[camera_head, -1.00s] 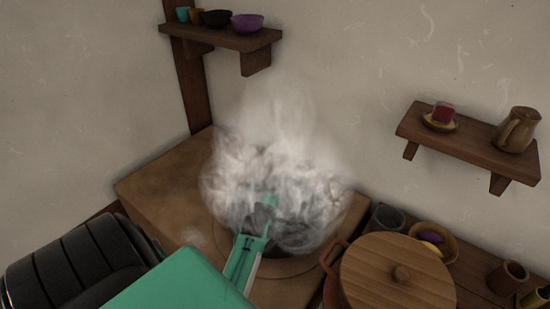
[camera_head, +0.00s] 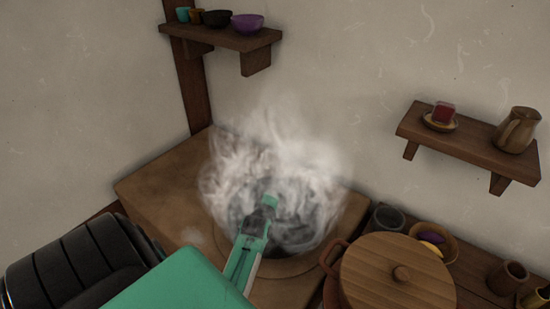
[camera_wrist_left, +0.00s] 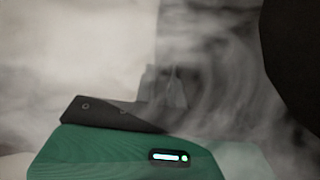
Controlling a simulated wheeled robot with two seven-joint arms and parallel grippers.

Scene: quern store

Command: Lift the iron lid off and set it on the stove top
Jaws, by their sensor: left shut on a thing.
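My left gripper (camera_head: 267,207) reaches over the stove top (camera_head: 160,190) from the lower left, its tip in thick pale steam. It is shut on the iron lid, a dark round shape (camera_head: 290,228) seen dimly through the steam under and right of the fingers. The grip itself is veiled, and I cannot tell whether the lid is raised or resting. In the left wrist view the fingers (camera_wrist_left: 163,88) look grey through the haze, and a large dark curved shape that I cannot identify fills the upper right. My right gripper is not in view.
A pot with a wooden lid (camera_head: 385,285) stands close at the right. Behind it are a dark cup (camera_head: 388,218) and a bowl (camera_head: 452,247). Wall shelves hang at the upper left (camera_head: 225,38) and right (camera_head: 470,150). The stove top's left part is bare.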

